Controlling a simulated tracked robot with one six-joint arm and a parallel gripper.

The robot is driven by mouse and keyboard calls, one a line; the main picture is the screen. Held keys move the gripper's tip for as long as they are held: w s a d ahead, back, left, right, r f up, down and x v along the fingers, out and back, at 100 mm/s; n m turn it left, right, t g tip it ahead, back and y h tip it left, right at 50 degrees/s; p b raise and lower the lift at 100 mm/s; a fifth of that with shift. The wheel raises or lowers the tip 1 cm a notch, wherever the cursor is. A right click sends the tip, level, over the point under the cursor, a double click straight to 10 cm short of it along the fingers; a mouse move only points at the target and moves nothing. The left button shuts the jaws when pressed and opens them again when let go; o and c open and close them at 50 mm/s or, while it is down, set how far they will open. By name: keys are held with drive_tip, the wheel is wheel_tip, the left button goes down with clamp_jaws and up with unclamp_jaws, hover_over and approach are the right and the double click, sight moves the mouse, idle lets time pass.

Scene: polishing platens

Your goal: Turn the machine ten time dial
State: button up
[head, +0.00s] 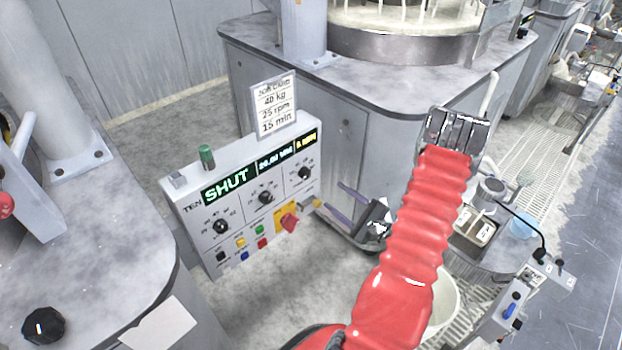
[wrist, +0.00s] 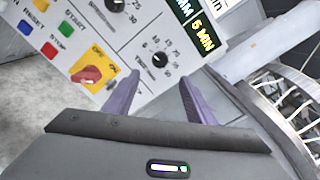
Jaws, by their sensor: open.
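The control panel of machine ten (head: 195,208) carries three black dials in the head view. The time dial (head: 304,173) is the rightmost one, under the minutes display (head: 306,139). In the wrist view the time dial (wrist: 160,59) lies just ahead of the fingertips, centred between them, with its scale around it. The minutes display (wrist: 203,37) reads 5 MIN there. My gripper (head: 329,194) is open, with purple fingers pointing at the panel's right part. In the wrist view my gripper (wrist: 159,78) holds nothing and appears apart from the dial.
A job card (head: 275,106) above the panel reads 40 kg, 25 rpm, 15 min. A red switch on a yellow plate (head: 289,221) and small coloured buttons (head: 241,243) sit below the dials. A grey machine housing (head: 300,92) stands behind the panel.

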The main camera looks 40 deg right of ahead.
sight(307, 175)
drive_tip(key=w, duration=1.2)
drive_tip(key=shift+w+a, duration=0.2)
drive_tip(key=shift+w, duration=0.15)
drive_tip(key=shift+c, duration=0.4)
drive_tip(key=c, duration=1)
drive_tip(key=shift+o, duration=0.2)
